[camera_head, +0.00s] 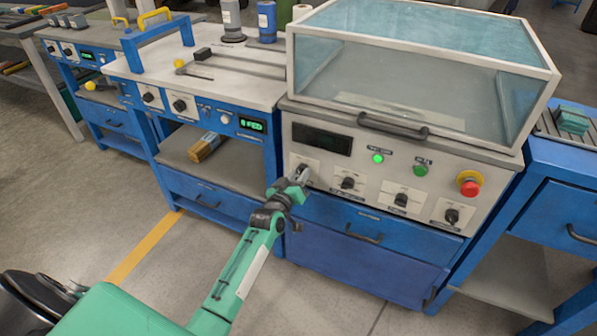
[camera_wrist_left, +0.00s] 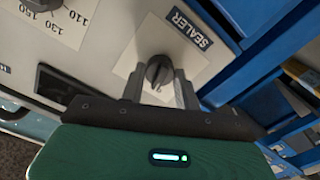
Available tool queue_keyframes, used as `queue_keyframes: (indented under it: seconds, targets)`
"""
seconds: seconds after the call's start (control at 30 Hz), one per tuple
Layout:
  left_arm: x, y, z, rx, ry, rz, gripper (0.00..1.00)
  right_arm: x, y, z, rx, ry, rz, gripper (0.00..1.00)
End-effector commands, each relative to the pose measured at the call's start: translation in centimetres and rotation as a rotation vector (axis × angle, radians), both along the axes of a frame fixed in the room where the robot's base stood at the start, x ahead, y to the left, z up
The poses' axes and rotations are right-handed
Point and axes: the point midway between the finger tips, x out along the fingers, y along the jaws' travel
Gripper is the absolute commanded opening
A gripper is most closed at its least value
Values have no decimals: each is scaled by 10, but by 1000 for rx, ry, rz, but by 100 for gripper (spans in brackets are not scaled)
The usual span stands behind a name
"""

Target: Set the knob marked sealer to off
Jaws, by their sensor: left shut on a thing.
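The sealer knob (camera_wrist_left: 159,71) is a dark round knob on a pale plate, with the label SEALER (camera_wrist_left: 188,29) beside it in the left wrist view. My left gripper (camera_wrist_left: 160,90) is shut on this knob, with one finger on each side. In the head view, my left gripper (camera_head: 298,180) is at the left end of the lower knob row on the white control panel (camera_head: 326,164). It mostly hides the sealer knob there. The knob's off mark cannot be read. My right gripper is not in view.
Other black knobs (camera_head: 348,183) sit to the right on the panel, with a red stop button (camera_head: 469,183) at its right end. A clear-lidded box (camera_head: 420,60) with a dark handle (camera_head: 393,125) is above. A blue drawer (camera_head: 372,226) is below.

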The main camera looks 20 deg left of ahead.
Motion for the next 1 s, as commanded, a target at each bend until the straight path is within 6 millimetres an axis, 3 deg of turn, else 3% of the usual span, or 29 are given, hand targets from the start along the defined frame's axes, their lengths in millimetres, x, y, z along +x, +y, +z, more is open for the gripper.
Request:
queue_keyframes:
  seconds: [0.2, 0.53, 1.0]
  targets:
    - [0, 0, 1, -147, 1, 0, 9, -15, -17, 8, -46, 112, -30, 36]
    - [0, 0, 1, -266, 0, 0, 9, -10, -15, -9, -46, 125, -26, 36]
    - [0, 0, 0, -287, 0, 0, 9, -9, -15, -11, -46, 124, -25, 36]
